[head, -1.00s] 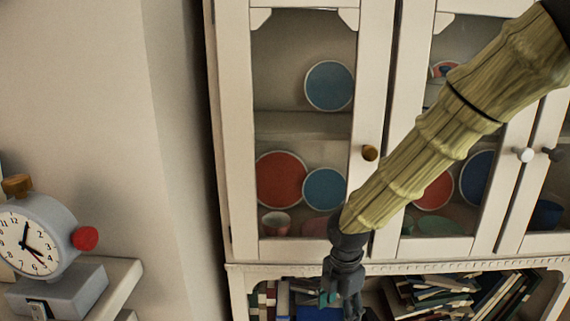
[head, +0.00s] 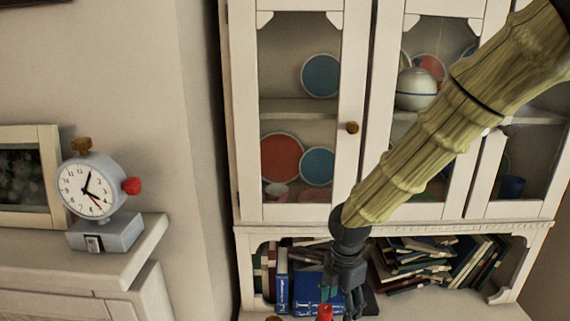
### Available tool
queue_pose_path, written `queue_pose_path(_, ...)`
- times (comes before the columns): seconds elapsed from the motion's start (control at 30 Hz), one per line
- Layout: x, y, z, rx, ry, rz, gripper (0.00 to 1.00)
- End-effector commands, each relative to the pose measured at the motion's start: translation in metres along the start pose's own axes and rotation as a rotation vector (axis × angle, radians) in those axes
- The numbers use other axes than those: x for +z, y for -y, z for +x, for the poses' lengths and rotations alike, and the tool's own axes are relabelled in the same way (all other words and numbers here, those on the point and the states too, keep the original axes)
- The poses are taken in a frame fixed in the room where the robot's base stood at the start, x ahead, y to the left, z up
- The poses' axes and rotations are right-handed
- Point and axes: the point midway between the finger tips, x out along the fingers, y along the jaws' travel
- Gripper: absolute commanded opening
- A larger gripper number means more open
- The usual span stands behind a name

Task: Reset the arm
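My arm, with ribbed olive-green links, reaches from the upper right down to the middle bottom in the head view. My dark gripper (head: 343,294) hangs at its end, pointing down, in front of the bookshelf opening of the cabinet. Its fingers are small and dark against the books, so I cannot tell whether they are open or shut. I see no object clearly held in it. A red thing (head: 325,313) shows just below the gripper at the bottom edge, partly cut off; I cannot tell whether they touch.
A white glass-door cabinet (head: 353,80) with plates and a white pot (head: 416,89) stands behind my arm. Books (head: 312,292) fill its lower shelf. At left, a grey clock (head: 92,190) and a picture frame (head: 28,172) stand on a pale ledge (head: 140,256).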

Motion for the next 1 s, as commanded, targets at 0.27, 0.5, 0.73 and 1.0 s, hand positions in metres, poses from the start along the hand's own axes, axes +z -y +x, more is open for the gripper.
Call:
queue_pose_path(0.27, -0.015, 0.004, 0.034, -0.002, -0.048, 0.107, 0.63)
queue_pose_path(0.5, -0.027, 0.016, 0.074, -0.007, -0.102, 0.272, 0.63)
queue_pose_path(0.73, -0.043, 0.043, 0.134, -0.028, -0.169, 0.541, 0.63)
queue_pose_path(1.0, -0.066, 0.1, 0.221, -0.069, -0.22, 1.026, 0.63)
